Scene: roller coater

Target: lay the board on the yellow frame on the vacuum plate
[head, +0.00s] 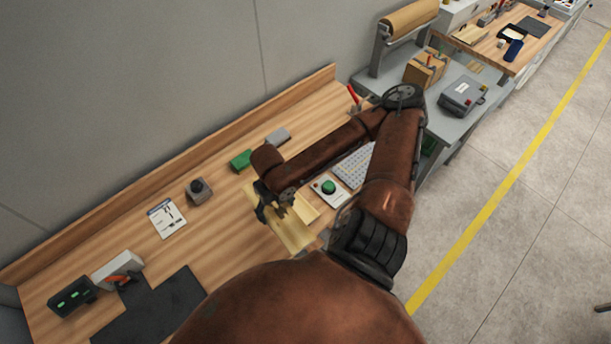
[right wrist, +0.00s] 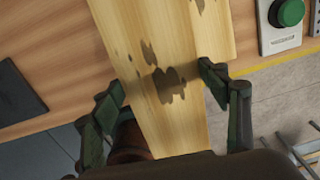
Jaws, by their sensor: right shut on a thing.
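A long pale wooden board (head: 292,236) is at the workbench's front edge. In the right wrist view the board (right wrist: 140,35) runs between the two fingers of my right gripper (right wrist: 163,88), which is shut on it. In the head view my right gripper (head: 272,208) is over the board's left side. A second pale strip (right wrist: 216,30) shows right beside the board; I cannot tell whether they touch. A light grey plate with a dotted grid (head: 353,168), likely the vacuum plate, lies to the right, partly hidden by my right arm. I cannot make out the yellow frame. My left gripper is not in view.
A green button box (head: 328,187) stands between the board and the grid plate. A green block (head: 240,160), a dark knob block (head: 199,190) and a printed card (head: 166,219) lie to the left. A dark mat (head: 160,308) is at the front left.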

